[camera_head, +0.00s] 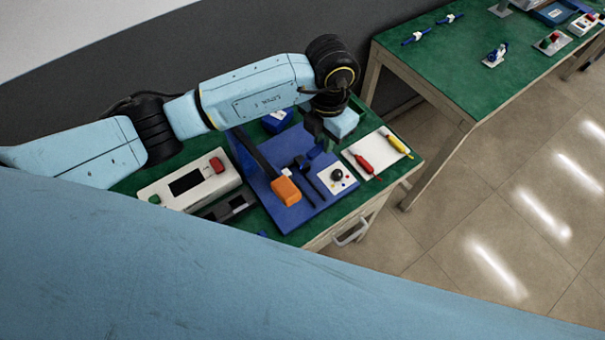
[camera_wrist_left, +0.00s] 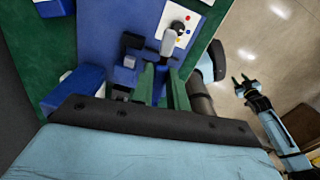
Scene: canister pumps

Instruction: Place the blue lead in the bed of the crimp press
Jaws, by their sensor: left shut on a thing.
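The crimp press (camera_head: 268,190) has a blue base plate, a long dark lever with an orange grip (camera_head: 286,191), and dark blue blocks in the middle. My left gripper (camera_head: 320,130) is above the far right part of the press, pointing down. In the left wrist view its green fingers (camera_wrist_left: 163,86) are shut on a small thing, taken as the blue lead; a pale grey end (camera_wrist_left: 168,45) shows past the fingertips. The rest of it is hidden, and I cannot tell whether it touches the bed. My right gripper (camera_wrist_left: 242,82) appears open and empty above the floor.
A white panel with a black knob (camera_head: 338,175) is on the press's right. A white mat (camera_head: 372,148) carries red and yellow tools. A white box with a screen (camera_head: 187,184) stands left. A second green table (camera_head: 470,70) holds more parts.

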